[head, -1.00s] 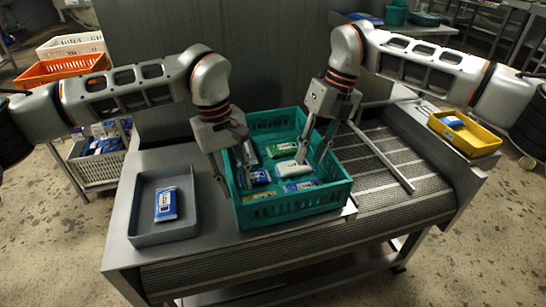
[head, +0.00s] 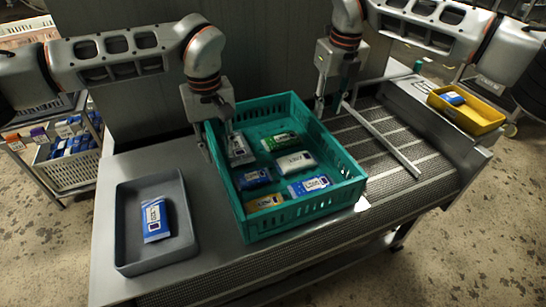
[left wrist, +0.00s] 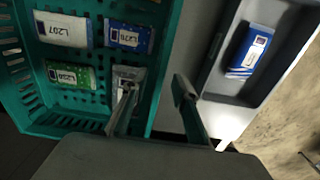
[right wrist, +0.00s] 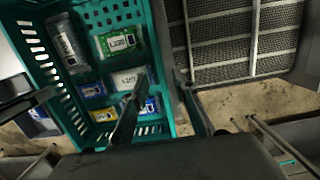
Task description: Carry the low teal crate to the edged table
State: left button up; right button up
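The low teal crate (head: 311,217) sits across a metal table top and the mesh conveyor, with several pouches lying inside. It also shows in the left wrist view (left wrist: 165,40) and the right wrist view (right wrist: 162,50). My left gripper (head: 219,148) is at the crate's left wall; in the left wrist view its fingers (left wrist: 155,105) are apart, one over the inside and one outside. My right gripper (head: 331,108) is by the right wall; in the right wrist view its fingers (right wrist: 160,105) are apart on either side of the wall line. I cannot identify the edged table.
A grey tray (head: 125,225) with a blue pouch stands left of the crate. A yellow tray (head: 485,127) lies at the right end. A metal bar (head: 385,140) crosses the mesh conveyor (head: 420,150). A rack with a white basket (head: 70,175) stands at far left.

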aim_at(323, 126)
jog(key=shift+s, duration=0.1)
